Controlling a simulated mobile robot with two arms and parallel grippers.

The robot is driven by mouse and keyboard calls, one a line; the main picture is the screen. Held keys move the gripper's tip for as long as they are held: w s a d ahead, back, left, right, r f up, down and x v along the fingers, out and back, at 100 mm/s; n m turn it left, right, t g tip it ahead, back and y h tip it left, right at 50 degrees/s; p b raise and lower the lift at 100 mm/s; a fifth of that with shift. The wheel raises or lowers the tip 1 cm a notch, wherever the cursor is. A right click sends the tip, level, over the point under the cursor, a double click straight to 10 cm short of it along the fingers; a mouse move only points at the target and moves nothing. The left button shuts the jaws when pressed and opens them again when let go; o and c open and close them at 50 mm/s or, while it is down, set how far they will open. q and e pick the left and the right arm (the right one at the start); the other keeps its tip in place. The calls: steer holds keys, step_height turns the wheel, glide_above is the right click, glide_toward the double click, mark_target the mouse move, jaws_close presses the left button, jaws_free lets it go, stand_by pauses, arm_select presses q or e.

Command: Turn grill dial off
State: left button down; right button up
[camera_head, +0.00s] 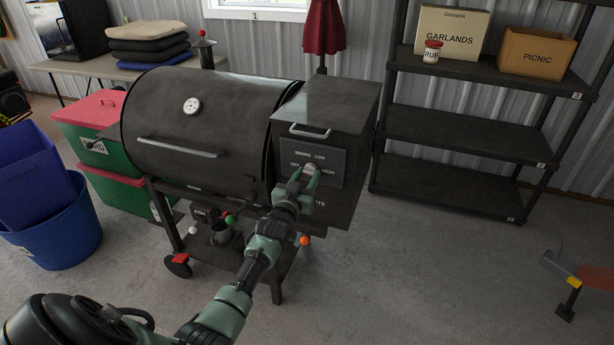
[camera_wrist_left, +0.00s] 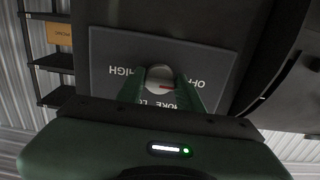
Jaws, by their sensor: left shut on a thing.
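The grill (camera_head: 215,125) is a dark barrel smoker with a square hopper box (camera_head: 325,105) at its right end. A control panel (camera_head: 327,160) with the labels SMOKE, LOW, OFF and HIGH is on the hopper's front. My left gripper (camera_head: 303,172) is at the panel, its fingers on both sides of the pale round dial. In the left wrist view, the dial (camera_wrist_left: 157,76) sits between the fingers (camera_wrist_left: 160,84), and the panel's text is upside down. The dial's red mark points right, towards the OFF label, with its end close to a finger. My right gripper is not in view.
A dark shelf unit (camera_head: 460,142) with a GARLANDS box (camera_head: 450,32), a RUB jar (camera_head: 432,52) and a PICNIC box (camera_head: 537,52) stands right of the grill. Blue tubs (camera_head: 55,225) and a green bin (camera_head: 95,145) stand left. The floor in front right is mostly clear.

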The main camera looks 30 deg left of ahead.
arm_select(q)
steer(key=shift+f, duration=0.2)
steer(key=c, duration=0.9)
jaws_free()
steer(key=shift+r, duration=0.1)
steer(key=shift+c, duration=0.2)
steer(key=v, duration=0.7)
steer(key=shift+s, duration=0.4)
